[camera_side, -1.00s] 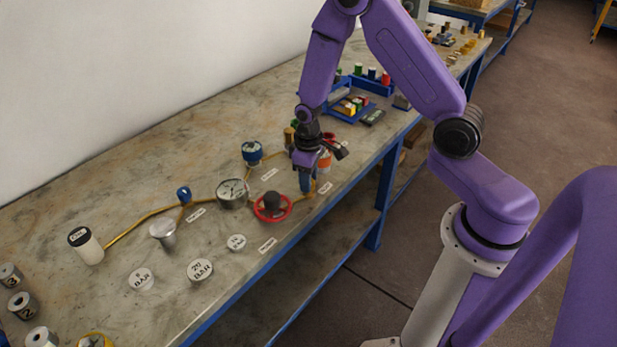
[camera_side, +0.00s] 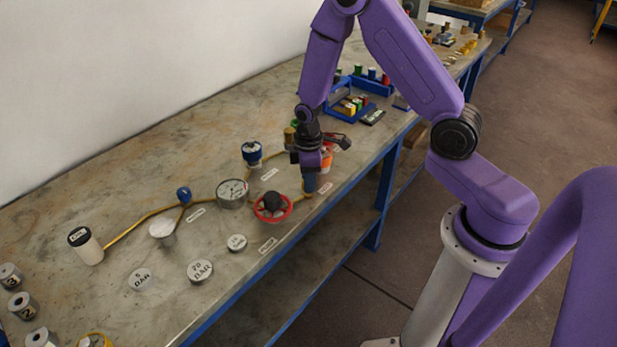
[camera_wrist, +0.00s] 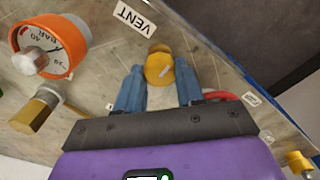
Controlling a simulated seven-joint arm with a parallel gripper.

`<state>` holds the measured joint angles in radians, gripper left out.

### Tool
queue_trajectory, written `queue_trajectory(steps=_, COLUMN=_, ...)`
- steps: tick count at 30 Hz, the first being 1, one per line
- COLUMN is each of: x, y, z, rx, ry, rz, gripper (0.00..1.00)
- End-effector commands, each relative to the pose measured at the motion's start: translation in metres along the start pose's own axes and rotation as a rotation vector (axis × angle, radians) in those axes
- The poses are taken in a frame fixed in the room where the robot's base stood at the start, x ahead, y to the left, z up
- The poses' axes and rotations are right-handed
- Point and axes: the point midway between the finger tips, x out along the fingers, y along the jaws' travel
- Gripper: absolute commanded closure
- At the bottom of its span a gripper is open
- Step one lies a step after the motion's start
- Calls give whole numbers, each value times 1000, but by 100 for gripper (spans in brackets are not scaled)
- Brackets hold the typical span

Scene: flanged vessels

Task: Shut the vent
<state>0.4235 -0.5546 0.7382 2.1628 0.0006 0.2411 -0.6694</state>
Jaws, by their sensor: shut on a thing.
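The brass vent knob (camera_wrist: 159,66), with a pale mark line on its face, sits beside a white label reading VENT (camera_wrist: 136,18) in the wrist view. My gripper (camera_wrist: 160,82) has its blue fingers on both sides of the knob and is shut on it. The knob itself is hidden behind the fingers there. A small label (camera_side: 325,188) lies just to the right.
An orange gauge (camera_wrist: 45,48) and a brass fitting (camera_wrist: 36,108) stand close by. Loose white discs (camera_side: 200,270) lie nearer the front. The bench's rear left is clear.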

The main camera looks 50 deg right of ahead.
Motion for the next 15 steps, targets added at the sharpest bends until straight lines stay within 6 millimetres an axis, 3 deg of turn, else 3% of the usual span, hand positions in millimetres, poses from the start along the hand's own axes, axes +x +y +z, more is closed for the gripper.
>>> queue_trajectory(steps=8, x=-1, y=1, z=-2, rx=-5, ry=4, rz=4, gripper=93)
queue_trajectory(steps=9, x=-1, y=1, z=-2, rx=-5, ry=4, rz=4, gripper=56)
queue_trajectory(steps=11, x=-1, y=0, z=-2, rx=-4, ry=4, rz=3, gripper=37)
queue_trajectory(steps=15, x=0, y=0, z=-1, rx=-3, ry=2, rz=2, gripper=37)
